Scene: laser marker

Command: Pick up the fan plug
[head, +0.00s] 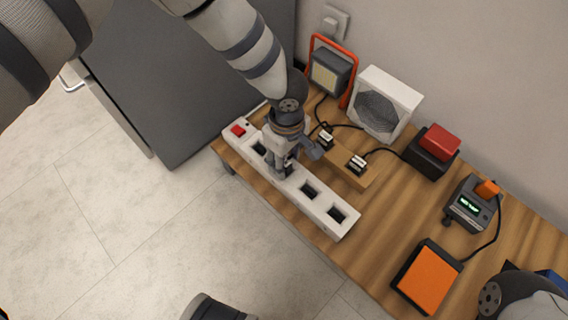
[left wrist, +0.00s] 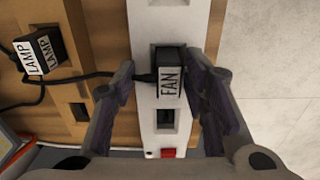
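The fan plug (left wrist: 168,72) is a black block with a white FAN label, in the left wrist view. It sits in a socket of the white power strip (head: 322,215), which also shows in that view (left wrist: 164,22). My left gripper (head: 283,168) is over the strip, pointing down. In the left wrist view its two fingers (left wrist: 163,78) are open on either side of the plug, with a gap visible on each side. In the head view the gripper mostly hides the plug. Only part of my right arm shows at the lower right; its fingers are out of sight.
Beside the strip, a wooden holder (head: 374,179) carries two labelled plugs; one reads LAMP (left wrist: 39,53). Behind stand a work lamp (head: 330,72), a white fan (head: 382,105) and a red-topped box (head: 434,148). A black cable runs left from the fan plug. Several strip sockets are empty.

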